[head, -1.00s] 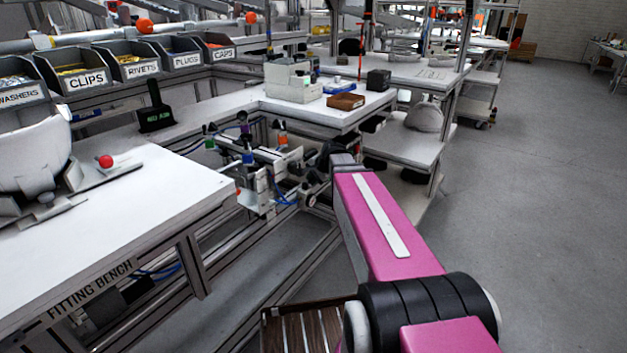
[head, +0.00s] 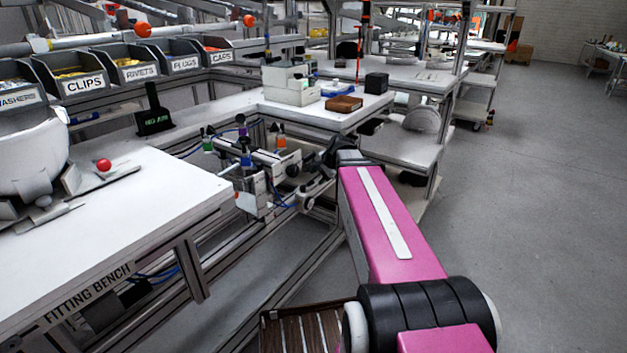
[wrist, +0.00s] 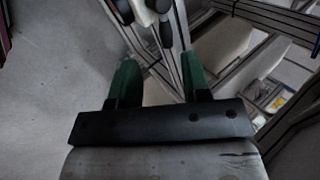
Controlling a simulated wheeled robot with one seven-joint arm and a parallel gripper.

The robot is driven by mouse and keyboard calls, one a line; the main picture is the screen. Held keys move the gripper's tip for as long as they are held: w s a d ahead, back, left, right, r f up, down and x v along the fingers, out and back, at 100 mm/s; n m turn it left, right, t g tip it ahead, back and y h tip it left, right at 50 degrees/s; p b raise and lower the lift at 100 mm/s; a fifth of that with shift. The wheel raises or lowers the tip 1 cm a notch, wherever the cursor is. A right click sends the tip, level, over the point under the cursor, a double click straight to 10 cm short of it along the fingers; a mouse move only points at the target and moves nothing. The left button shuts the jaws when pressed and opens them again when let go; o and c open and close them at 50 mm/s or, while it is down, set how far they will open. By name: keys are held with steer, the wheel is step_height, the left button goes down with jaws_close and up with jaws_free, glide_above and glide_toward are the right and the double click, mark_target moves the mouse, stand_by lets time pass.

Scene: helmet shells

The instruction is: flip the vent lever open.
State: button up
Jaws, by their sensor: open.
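A cluster of valves and fittings (head: 255,195) with green, purple, orange and blue knobs sits on the rail frame right of the fitting bench. I cannot tell which part of it is the vent lever. My gripper shows in the wrist view (wrist: 160,70) with two green fingers spread apart and nothing gripped. Dark rounded parts (wrist: 165,32) lie beyond and between the fingertips; I cannot tell whether they touch. In the head view the arm's far end is beside the right side of the cluster, and the fingers are hard to make out.
The white fitting bench (head: 150,215) at left carries a pale helmet shell (head: 30,155) and a red ball knob (head: 104,164). Labelled bins (head: 80,82) line the back. A farther table holds a brown box (head: 344,104). The grey floor (head: 530,220) at right is clear.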

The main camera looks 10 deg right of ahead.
steer(key=s+d, duration=0.6)
steer(key=s, duration=0.3)
steer(key=shift+d, duration=0.2)
steer(key=shift+f, duration=0.1)
steer(key=s+a+f+n+g+h, duration=0.2)
steer(key=s+a+f+n, duration=0.1)
steer(key=f, duration=0.5)
steer(key=s+a+f+n+g+h, duration=0.2)
steer(key=s+a+f+n+g, duration=0.1)
steer(key=f+n, duration=0.4)
step_height(320, 180, down, 2)
steer(key=shift+s+a+n+g, duration=0.35)
steer(key=shift+s+a, duration=0.4)
steer(key=shift+s, duration=0.25)
